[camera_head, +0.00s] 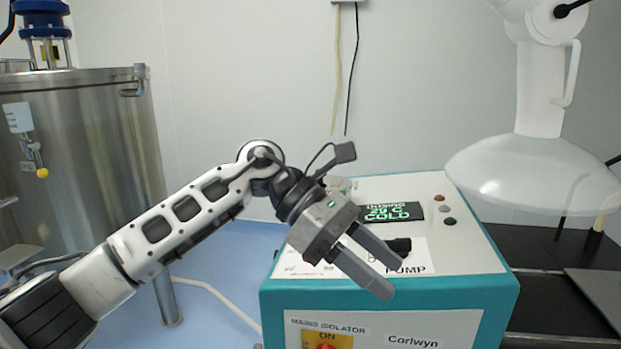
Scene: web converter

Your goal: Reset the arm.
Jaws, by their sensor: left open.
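My left arm comes in from the left, and its gripper (387,276) is in front of the top panel of the teal and white control box (462,262). The two grey fingers are apart and point down to the right, with nothing seen between them. My right gripper is not in view.
A large steel tank (90,150) stands at the left. The green display (390,212) and small buttons (443,209) are on the box.

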